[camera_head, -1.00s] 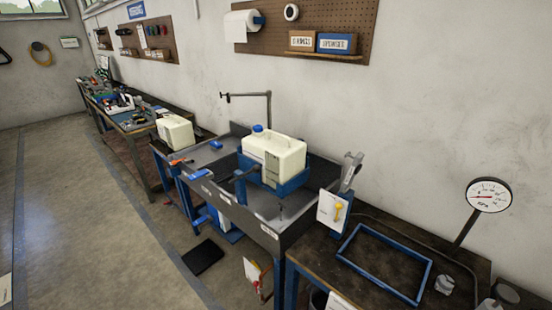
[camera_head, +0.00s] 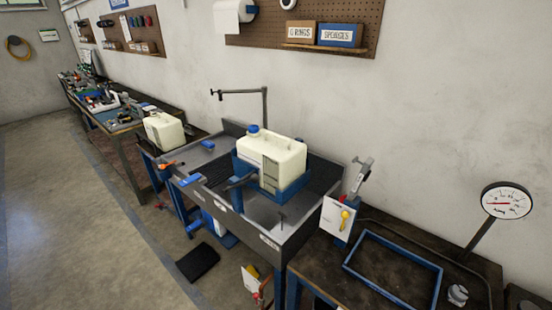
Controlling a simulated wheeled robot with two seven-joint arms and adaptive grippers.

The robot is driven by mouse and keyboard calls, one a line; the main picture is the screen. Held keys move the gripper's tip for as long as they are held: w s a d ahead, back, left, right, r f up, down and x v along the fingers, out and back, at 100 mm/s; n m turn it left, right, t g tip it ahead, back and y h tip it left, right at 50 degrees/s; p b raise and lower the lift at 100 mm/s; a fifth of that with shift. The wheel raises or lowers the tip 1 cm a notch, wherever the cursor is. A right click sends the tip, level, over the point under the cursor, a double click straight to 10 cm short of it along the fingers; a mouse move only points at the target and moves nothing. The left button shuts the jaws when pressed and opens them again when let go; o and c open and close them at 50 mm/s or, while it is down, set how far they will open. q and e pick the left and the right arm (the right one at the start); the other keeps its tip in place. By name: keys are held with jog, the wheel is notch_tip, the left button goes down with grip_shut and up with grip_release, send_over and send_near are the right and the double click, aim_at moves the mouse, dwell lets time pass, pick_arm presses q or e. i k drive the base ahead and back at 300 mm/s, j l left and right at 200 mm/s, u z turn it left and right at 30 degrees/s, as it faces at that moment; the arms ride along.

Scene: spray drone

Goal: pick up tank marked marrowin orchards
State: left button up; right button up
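A white tank with a blue cap (camera_head: 278,152) sits upright in a blue cradle (camera_head: 293,191) over the dark sink bench. A label panel shows on its near side, but its writing is too small to read. A second white tank (camera_head: 164,132) stands farther left, at the left end of the sink bench. I cannot tell which tank is marked Marrowin Orchards. Neither of my grippers is in view.
The sink bench (camera_head: 215,199) stands against the wall. A black mat (camera_head: 198,262) lies on the floor before it. A blue frame (camera_head: 393,268) and a dial gauge (camera_head: 506,201) are on the right-hand bench. Open floor (camera_head: 75,225) lies to the left.

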aim_at(281, 160)
jog(key=i+j+z, duration=0.25)
jog(key=i, duration=0.25)
jog(key=i+j+z, duration=0.25)
jog(key=i+j, duration=0.2)
jog(key=j, duration=0.15)
